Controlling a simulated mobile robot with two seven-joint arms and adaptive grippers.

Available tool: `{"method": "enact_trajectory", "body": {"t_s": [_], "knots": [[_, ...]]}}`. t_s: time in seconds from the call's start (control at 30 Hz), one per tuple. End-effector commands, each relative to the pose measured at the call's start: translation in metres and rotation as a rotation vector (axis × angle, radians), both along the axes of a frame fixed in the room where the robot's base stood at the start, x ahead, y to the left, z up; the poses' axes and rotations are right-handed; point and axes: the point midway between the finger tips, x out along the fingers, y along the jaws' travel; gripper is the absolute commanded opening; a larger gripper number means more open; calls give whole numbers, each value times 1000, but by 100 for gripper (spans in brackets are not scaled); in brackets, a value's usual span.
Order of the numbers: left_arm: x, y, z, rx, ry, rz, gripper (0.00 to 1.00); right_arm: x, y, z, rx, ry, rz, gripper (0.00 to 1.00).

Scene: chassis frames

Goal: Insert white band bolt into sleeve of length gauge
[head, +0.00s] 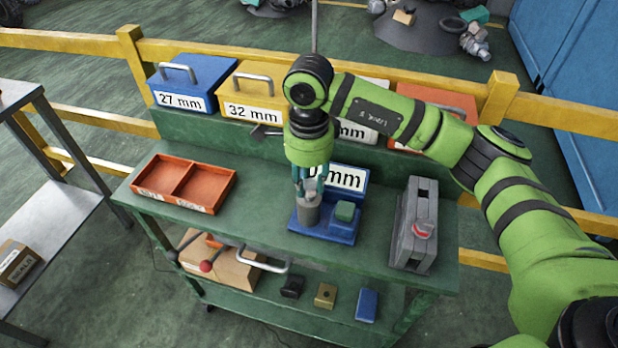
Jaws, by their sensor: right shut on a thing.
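My left gripper is not in view.
An orange two-compartment tray (183,184) lies left on the cart. A grey fixture with a red part (417,225) stands right of the gauge. Blue "27 mm" (185,85) and yellow "32 mm" (252,92) boxes stand behind, with others partly behind my arm. The cart top between tray and gauge is clear.

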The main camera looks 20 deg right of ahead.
Motion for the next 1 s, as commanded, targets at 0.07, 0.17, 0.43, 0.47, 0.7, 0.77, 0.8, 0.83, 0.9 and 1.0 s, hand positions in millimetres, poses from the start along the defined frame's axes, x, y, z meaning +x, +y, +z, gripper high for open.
{"method": "enact_trajectory", "body": {"t_s": [0.07, 0.17, 0.43, 0.47, 0.7, 0.77, 0.8, 0.83, 0.9, 1.0], "knots": [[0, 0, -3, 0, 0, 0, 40, 0, 0, -3, 1, -1, 0, 0], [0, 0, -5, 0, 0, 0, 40, 0, 0, -5, 1, -1, 0, 0], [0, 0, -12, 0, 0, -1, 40, 0, 0, -12, 1, -1, 0, 0], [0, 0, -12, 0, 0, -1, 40, 0, 0, -13, 1, -1, 0, 0], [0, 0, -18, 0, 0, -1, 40, 0, 0, -19, 1, -2, 0, 0], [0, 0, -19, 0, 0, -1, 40, 0, 0, -20, 1, -2, 0, 0], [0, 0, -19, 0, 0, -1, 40, 0, 0, -20, 1, -2, 0, 34], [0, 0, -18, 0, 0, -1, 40, 0, 0, -19, 1, -2, 0, 46], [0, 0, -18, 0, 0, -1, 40, 0, 0, -19, 1, -2, 0, 58], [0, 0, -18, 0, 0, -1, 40, 0, 0, -19, 1, -1, 0, 58]]}}
